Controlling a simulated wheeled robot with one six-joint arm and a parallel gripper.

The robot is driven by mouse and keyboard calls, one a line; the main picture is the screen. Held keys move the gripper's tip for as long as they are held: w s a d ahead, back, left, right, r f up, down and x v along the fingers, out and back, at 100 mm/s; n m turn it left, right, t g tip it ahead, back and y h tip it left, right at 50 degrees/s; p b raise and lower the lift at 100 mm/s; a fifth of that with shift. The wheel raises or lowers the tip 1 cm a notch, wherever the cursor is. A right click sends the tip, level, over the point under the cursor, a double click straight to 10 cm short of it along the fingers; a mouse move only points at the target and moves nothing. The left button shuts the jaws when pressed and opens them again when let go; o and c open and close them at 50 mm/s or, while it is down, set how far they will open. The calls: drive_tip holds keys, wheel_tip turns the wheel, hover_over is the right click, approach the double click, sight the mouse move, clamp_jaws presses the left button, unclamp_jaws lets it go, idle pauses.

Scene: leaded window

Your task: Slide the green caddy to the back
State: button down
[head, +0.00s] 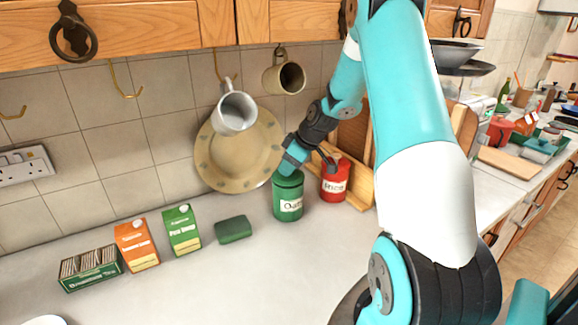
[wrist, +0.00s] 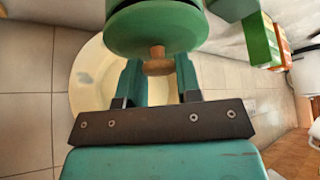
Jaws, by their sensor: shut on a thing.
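The green caddy (head: 288,201) is a round lidded canister with a white label, standing upright on the worktop below the wall tiles. In the wrist view its green lid (wrist: 155,28) and wooden knob (wrist: 157,62) fill the top middle. My gripper (head: 287,171) is at the top of the caddy, coming down from the back right.
A red canister (head: 334,183) stands close on the right, before wooden boards. A green block (head: 234,229), green carton (head: 182,231), orange carton (head: 137,246) and tea box (head: 90,270) are to the left.

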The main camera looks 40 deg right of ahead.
drive_tip(key=shift+c, duration=1.2)
unclamp_jaws()
drive_tip(key=shift+r, duration=0.15)
drive_tip(key=shift+r+p, duration=2.15)
drive_tip(key=shift+r, duration=1.25)
clamp_jaws()
